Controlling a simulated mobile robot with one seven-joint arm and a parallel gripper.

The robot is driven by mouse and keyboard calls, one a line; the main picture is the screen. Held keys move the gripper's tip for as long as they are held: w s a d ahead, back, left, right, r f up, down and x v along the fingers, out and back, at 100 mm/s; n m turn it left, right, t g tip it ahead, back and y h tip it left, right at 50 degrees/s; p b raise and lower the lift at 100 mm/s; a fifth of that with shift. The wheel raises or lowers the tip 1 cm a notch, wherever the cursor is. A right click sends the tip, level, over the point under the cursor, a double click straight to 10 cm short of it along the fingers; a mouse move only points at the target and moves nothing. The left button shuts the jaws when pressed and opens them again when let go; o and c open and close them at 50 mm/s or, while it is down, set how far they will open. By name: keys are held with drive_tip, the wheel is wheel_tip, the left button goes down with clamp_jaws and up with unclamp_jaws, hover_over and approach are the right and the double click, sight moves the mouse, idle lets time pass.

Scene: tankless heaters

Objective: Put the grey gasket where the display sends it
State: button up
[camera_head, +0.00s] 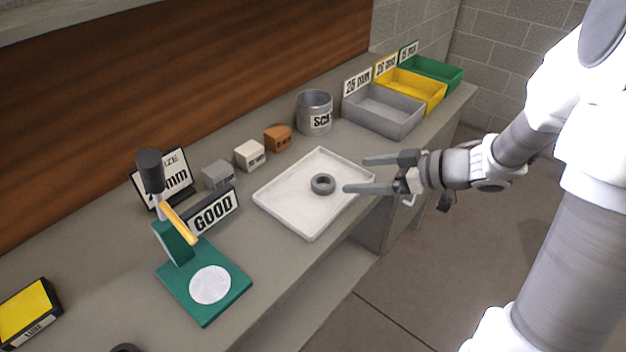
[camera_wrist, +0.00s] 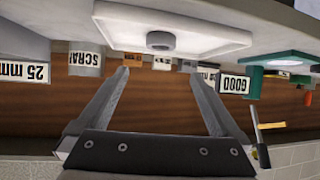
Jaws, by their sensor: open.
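The grey gasket (camera_head: 323,184) is a thick ring lying flat in the white tray (camera_head: 285,212). It also shows in the wrist view (camera_wrist: 160,41). My gripper (camera_head: 356,175) is open and empty, its fingers pointing left over the tray's right side, with the gasket just beyond their tips. A display plate (camera_head: 211,211) reads GOOD. A size sign (camera_head: 178,177) behind it is partly covered; only "IZE" and "mm" show, and its number is hidden. A grey bin (camera_head: 383,113) labelled 25 mm, a yellow bin (camera_head: 418,88) and a green bin (camera_head: 436,72) stand at the far end.
A metal can (camera_head: 314,113) marked SCRAP stands between the bins and small grey, white and orange blocks (camera_head: 277,138). A green stand (camera_head: 226,303) with a white disc is front left. A yellow-topped box (camera_head: 30,313) and a dark ring (camera_head: 126,348) lie nearer.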

drive_tip(key=p+v, duration=0.1)
drive_tip(key=v, duration=0.7)
drive_tip(key=shift+p, duration=0.35)
drive_tip(key=w+d+r+m+t+h+p, duration=0.2)
drive_tip(key=w+d+r+t+h, duration=0.25)
drive_tip(key=w+r+h, duration=0.35)
drive_tip(key=s+d+r+m+t+h+p, duration=0.1)
drive_tip(key=s+d+r+m+h, duration=0.15)
drive_tip(key=r, duration=0.25)
drive_tip(key=s+d+r+m+t+h+p, duration=0.1)
drive_tip(key=s+d+r+m+h+p, duration=0.1)
drive_tip(key=r+m, duration=0.25)
drive_tip(key=s+a+m+g+y+p, duration=0.1)
drive_tip(key=s+a+g, duration=0.2)
drive_tip(key=s, duration=0.7)
drive_tip(key=s+a+m+g+p, duration=0.2)
drive_tip(key=s+a, duration=0.4)
drive_tip(key=s, duration=0.4)
drive_tip(key=shift+s+a+g+y, duration=0.25)
drive_tip(key=shift+s+g+y, duration=0.1)
drive_tip(key=shift+g, duration=0.5)
